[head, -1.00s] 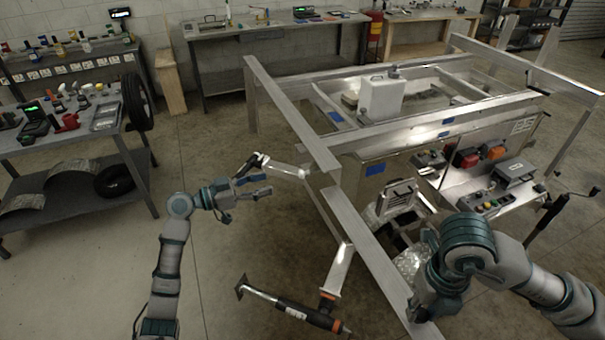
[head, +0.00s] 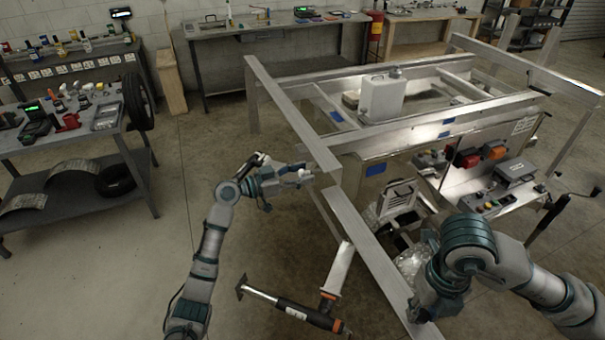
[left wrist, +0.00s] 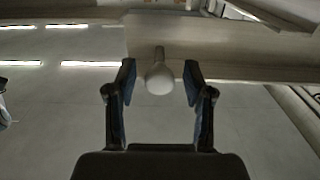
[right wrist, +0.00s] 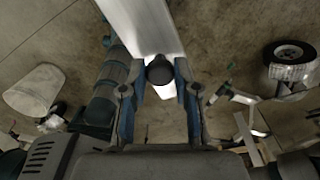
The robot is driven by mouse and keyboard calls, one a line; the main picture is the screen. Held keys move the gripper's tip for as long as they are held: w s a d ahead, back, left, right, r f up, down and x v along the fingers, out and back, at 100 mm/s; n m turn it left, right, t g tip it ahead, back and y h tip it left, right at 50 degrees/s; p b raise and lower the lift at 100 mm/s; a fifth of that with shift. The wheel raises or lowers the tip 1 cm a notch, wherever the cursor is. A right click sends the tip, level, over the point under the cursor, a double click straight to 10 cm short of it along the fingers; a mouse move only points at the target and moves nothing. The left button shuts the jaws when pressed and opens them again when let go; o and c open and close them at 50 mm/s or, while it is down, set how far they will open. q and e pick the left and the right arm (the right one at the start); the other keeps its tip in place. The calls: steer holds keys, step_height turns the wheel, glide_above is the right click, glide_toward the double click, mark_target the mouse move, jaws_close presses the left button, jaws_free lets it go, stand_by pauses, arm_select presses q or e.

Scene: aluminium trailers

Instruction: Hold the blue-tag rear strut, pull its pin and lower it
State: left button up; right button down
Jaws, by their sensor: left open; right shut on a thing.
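My left gripper (head: 304,174) is open beside the near-left end of the aluminium trailer frame (head: 350,215). In the left wrist view a pale round knob (left wrist: 159,77) on a short stem sits between its open fingers (left wrist: 159,88), in front of a metal beam (left wrist: 230,60). I cannot tell whether this knob is the pin. My right gripper (right wrist: 161,88) is shut on a black knob in the right wrist view (right wrist: 160,70), at a bright metal bar (right wrist: 145,25). In the head view my right arm hides it.
A shelf (head: 85,170) stands at left, a white canister (head: 382,98) sits on the trailer, and a control box (head: 515,172) is at right. Floor is clear at left.

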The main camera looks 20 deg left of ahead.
arm_select(q)
jaws_close()
steer(key=shift+v, duration=1.65)
arm_select(e)
steer(key=shift+w+d, duration=0.1)
arm_select(q)
steer(key=shift+c, duration=1.7)
jaws_free()
steer(key=o, duration=0.3)
steer(key=shift+s+a, duration=0.1)
steer(key=shift+a, duration=0.05)
steer(key=shift+o, duration=0.2)
steer(key=v, duration=1.2)
steer(key=shift+f, duration=0.25)
